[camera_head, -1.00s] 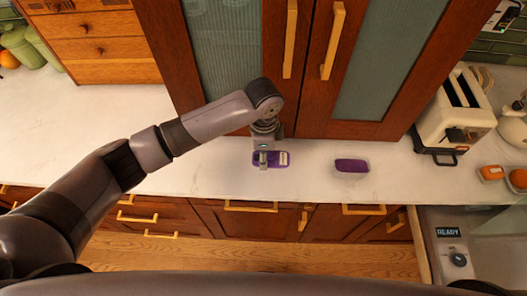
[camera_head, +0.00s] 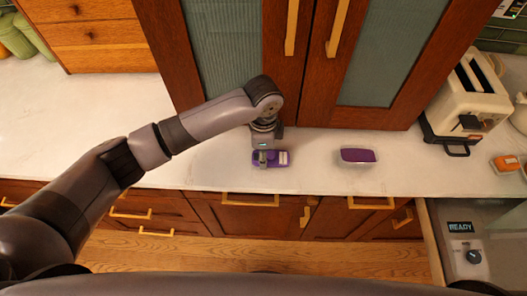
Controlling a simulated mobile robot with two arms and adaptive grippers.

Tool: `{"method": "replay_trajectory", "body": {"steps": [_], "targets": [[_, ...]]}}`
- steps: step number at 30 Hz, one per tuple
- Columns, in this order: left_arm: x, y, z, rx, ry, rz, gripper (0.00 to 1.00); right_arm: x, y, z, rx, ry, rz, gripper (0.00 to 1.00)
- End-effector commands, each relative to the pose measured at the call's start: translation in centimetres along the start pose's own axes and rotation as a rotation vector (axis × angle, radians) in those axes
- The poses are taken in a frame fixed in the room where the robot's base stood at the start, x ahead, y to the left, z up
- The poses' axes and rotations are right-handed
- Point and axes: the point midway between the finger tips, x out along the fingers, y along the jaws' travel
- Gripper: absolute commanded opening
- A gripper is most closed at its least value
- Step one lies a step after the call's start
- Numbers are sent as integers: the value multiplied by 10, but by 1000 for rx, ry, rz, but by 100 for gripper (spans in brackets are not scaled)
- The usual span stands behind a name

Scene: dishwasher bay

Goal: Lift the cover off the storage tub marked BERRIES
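A purple tub cover (camera_head: 283,159) with a small pale label lies under my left gripper at the middle of the counter; the label's writing is too small to read. My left gripper (camera_head: 262,158) points down over its left part and appears shut on it. The fingertips and the contact are partly hidden, and I cannot tell whether the cover is apart from its tub. A second tub (camera_head: 358,156) with a purple top and pale rim stands to the right, with no label visible. My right gripper is not in view.
The pale counter (camera_head: 210,165) is clear around both tubs. Wooden cabinet doors (camera_head: 310,80) rise close behind my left gripper. A cream toaster (camera_head: 465,105) stands at the right, near orange items (camera_head: 508,163). A panel reading READY (camera_head: 461,227) is at lower right.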

Motion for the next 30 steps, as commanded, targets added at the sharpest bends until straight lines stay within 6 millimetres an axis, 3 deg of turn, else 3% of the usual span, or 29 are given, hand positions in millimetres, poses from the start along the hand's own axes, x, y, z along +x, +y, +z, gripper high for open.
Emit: {"method": "replay_trajectory", "body": {"steps": [10,20,25,30], "targets": [[0,0,0,0,0,0,64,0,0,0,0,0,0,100],[-1,0,0,0,0,0,65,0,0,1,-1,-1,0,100],[-20,-1,0,0,2,-4,65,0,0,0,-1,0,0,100],[-57,-2,0,1,2,-5,65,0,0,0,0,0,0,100]]}}
